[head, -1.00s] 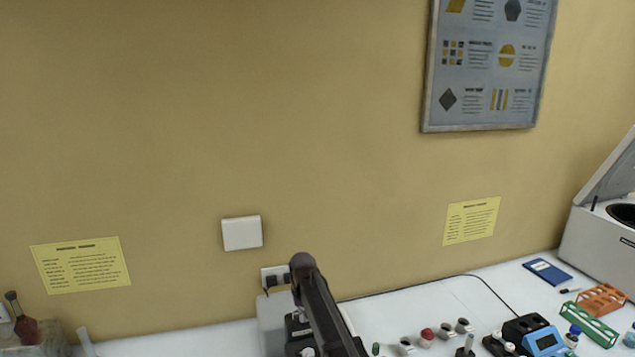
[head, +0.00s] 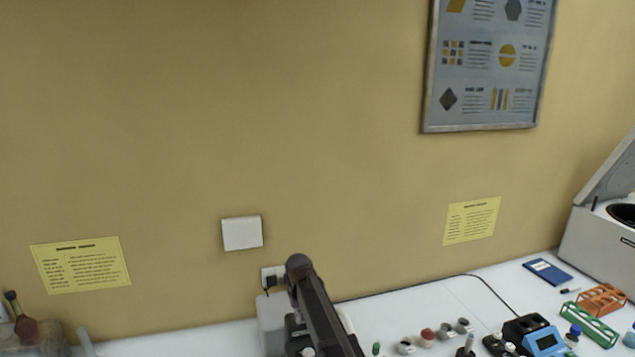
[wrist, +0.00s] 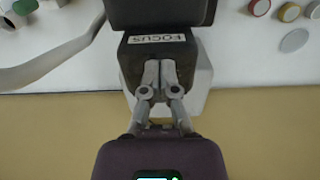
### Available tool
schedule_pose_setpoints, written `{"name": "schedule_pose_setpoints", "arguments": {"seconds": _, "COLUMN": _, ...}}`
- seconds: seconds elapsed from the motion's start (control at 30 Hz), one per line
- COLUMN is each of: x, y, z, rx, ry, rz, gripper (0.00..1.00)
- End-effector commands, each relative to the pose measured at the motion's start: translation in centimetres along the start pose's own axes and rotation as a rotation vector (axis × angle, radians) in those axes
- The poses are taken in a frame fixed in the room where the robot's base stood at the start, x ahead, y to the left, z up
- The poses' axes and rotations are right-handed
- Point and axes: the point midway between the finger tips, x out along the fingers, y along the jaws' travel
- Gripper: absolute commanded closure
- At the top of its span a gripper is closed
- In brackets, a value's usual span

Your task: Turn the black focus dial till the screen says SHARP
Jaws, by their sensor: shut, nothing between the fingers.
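In the wrist view, my gripper (wrist: 157,70) is shut and empty, its fingertips over or against a dark block just below a white FOCUS label (wrist: 157,39). I cannot tell whether they touch it. A separate dial cannot be made out; the fingers may hide it. In the head view, a grey device (head: 272,322) stands on the bench, partly behind my dark arm, and my gripper is not visible there. No readable screen text shows in either view.
Small jars (head: 427,337), a blue instrument (head: 544,341), and green (head: 590,322) and orange (head: 603,299) racks stand to the right. A pale curved bar (wrist: 55,66) is left of the block in the wrist view. A cable runs along the bench.

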Motion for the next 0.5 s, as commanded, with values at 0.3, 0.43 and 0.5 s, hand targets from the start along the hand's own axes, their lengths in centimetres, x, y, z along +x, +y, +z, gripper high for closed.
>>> {"name": "schedule_pose_setpoints", "arguments": {"seconds": 0.3, "x": 0.0, "y": -0.06, "z": 0.56, "rx": 0.0, "ry": -0.001, "rz": 0.0, "gripper": 1.0}}
{"name": "schedule_pose_setpoints", "arguments": {"seconds": 0.43, "x": 0.0, "y": -0.05, "z": 0.56, "rx": 0.0, "ry": -0.001, "rz": 0.0, "gripper": 1.0}}
{"name": "schedule_pose_setpoints", "arguments": {"seconds": 0.5, "x": -0.02, "y": -0.05, "z": 0.56, "rx": 0.0, "ry": -0.001, "rz": 0.0, "gripper": 1.0}}
